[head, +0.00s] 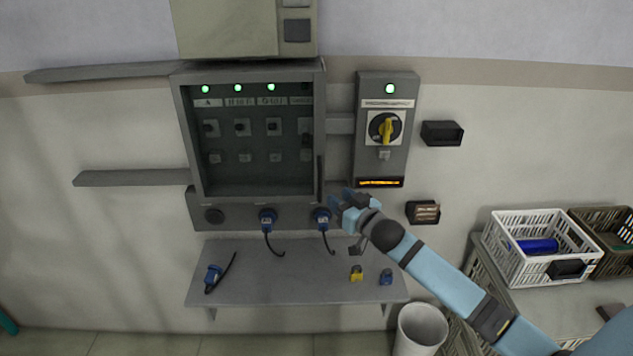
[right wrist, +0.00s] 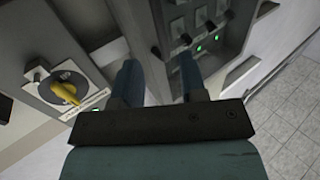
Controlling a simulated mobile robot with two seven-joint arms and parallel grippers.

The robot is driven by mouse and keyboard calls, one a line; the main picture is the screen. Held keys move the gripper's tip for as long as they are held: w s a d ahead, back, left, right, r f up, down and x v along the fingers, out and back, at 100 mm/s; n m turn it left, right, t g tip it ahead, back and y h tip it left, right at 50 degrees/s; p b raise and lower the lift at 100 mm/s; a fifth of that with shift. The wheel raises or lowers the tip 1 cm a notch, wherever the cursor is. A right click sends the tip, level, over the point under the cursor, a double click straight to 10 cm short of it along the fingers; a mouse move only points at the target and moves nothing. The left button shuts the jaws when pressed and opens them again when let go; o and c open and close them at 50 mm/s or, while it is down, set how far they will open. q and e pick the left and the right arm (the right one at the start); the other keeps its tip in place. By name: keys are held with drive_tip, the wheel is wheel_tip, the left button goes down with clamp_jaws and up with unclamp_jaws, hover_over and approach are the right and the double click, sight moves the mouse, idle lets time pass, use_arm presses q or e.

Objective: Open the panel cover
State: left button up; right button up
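The grey panel box (head: 186,140) is on the wall, with rows of switches showing behind a dark, seemingly see-through front. That front looks closed. A dark upright handle-like strip (head: 320,165) runs along its right side. My right gripper (head: 338,202) is by the box's lower right corner, near the strip's lower end. In the right wrist view its two fingers (right wrist: 160,82) are apart, with the box's side wall behind the gap. I see nothing clearly held, and contact cannot be told. My left gripper is not in view.
A switch box with a yellow rotary handle (head: 387,129) is right of the panel. Blue plugs with cables (head: 267,218) hang below it. A shelf (head: 270,285) holds a blue plug and yellow and blue padlocks. A white basket (head: 520,262) and a bin (head: 420,328) stand right.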

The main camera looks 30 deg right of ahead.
sight(321, 185)
drive_tip(key=w, duration=0.4)
drive_tip(key=w+p, duration=0.1)
drive_tip(key=w, duration=0.3)
drive_tip(key=shift+w+a, duration=0.2)
drive_tip(key=shift+w, duration=0.2)
clamp_jaws()
